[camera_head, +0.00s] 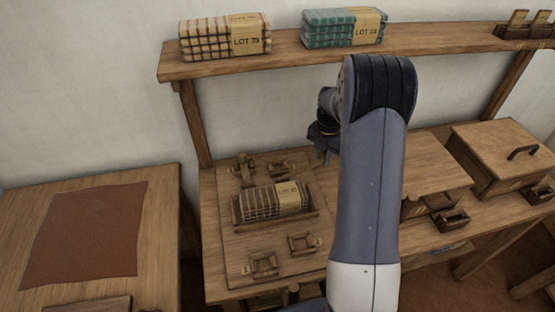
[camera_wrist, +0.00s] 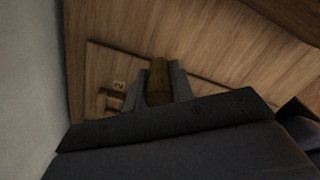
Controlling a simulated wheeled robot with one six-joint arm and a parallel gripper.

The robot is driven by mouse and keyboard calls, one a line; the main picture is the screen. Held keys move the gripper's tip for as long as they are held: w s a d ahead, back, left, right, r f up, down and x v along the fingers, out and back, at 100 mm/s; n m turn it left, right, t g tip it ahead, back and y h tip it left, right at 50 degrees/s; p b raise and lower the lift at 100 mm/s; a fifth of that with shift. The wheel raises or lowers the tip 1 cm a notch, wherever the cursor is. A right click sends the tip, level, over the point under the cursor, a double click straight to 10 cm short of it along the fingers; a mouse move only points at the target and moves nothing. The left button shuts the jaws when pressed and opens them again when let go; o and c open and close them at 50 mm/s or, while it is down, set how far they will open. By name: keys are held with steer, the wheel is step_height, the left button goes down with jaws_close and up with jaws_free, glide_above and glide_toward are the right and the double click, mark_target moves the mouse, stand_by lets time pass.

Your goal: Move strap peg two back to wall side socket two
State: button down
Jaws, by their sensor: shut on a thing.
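A wooden strap peg (camera_wrist: 159,80) is clasped between the grey fingers of my gripper (camera_wrist: 162,88) in the wrist view. In the head view my gripper (camera_head: 323,150) is above the board's right back edge, partly behind my arm, and the peg cannot be made out there. The wall side socket on the right (camera_head: 279,171) looks empty. The left wall side socket (camera_head: 243,172) has an upright peg. A small socket (camera_wrist: 112,99) beside a "2" label shows in the wrist view, left of the peg and apart from it.
A striped cloth bundle (camera_head: 277,200) lies in a tray mid-board. Two front sockets, one (camera_head: 264,265) marked 1 and two (camera_head: 303,243) marked 2, look empty. A shelf (camera_head: 290,57) with cloth stacks runs above. A lidded box (camera_head: 492,150) stands at right.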

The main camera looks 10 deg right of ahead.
glide_above(279, 171)
steer(key=shift+w+p, duration=0.35)
steer(key=shift+p, duration=0.05)
steer(key=shift+f+b, duration=1.15)
steer(key=shift+f, duration=0.65)
steer(key=shift+s+f+b, duration=0.2)
steer(key=shift+f+b, duration=0.15)
steer(key=shift+f, duration=0.25)
steer(key=c, duration=1.3)
jaws_free()
steer(key=shift+s, duration=0.1)
steer(key=shift+o, duration=0.5)
step_height(279, 171, up, 9)
steer(key=shift+w, duration=0.3)
steer(key=shift+f, duration=0.1)
